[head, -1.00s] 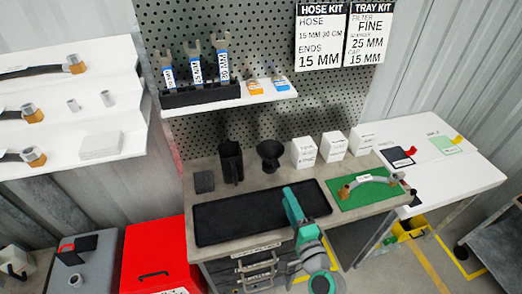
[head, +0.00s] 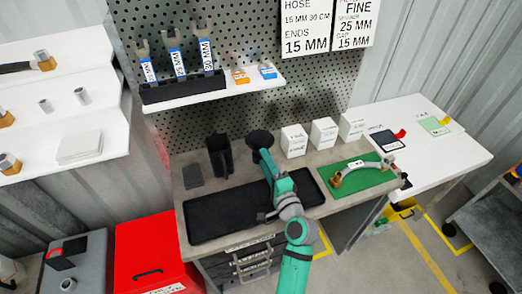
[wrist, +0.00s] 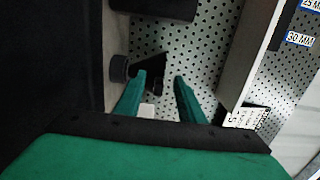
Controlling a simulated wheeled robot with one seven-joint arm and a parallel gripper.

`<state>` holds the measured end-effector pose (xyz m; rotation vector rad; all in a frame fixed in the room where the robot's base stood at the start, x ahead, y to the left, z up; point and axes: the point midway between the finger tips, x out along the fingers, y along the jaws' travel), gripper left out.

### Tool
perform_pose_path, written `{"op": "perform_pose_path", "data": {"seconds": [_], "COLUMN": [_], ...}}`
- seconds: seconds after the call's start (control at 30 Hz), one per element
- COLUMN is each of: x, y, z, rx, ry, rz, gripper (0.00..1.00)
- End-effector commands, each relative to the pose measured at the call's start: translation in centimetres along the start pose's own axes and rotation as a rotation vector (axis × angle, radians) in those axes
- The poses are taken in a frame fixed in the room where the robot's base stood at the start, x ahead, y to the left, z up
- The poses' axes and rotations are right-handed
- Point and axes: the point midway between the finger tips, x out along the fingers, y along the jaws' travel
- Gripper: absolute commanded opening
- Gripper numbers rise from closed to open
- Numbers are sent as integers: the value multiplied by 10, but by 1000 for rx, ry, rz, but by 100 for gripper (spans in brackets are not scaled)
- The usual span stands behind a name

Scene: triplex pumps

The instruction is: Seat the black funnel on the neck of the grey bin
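The black funnel (head: 260,138) stands at the back of the grey workbench, wide mouth up, its lower part hidden by my gripper in the head view. In the wrist view a dark funnel shape (wrist: 150,66) shows just beyond the fingertips. My gripper (wrist: 162,76) has its two green fingers apart, with nothing held between them. In the head view my gripper (head: 266,158) reaches over the black tray towards the funnel; contact cannot be told. The grey bin (head: 88,272) is at the lower left, with a short round neck (head: 68,284) on top.
A black holder (head: 219,156) stands left of the funnel and white boxes (head: 293,141) stand right. A black tray (head: 215,215) covers the bench front. A shelf (head: 215,92) with wrenches overhangs behind. A red cabinet (head: 148,255) stands between bench and grey bin.

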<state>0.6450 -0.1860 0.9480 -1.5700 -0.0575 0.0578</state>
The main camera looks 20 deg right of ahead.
Motion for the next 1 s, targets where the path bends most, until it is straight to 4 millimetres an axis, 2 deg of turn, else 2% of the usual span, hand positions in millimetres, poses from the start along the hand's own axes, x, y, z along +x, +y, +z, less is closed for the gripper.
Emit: {"op": "perform_pose_path", "data": {"seconds": [0.2, 0.47, 0.6, 0.77, 1.0], "x": [19, 21, 23, 24, 23], "y": [0, 0, 0, 0, 0], "z": [-10, -8, -3, 2, -2], "rx": [-1, 0, 0, 0, 2], "ry": [15, 12, 5, -3, 2], "rz": [0, 0, 0, 0, 2], "gripper": [36, 36, 2, 0, 0]}}
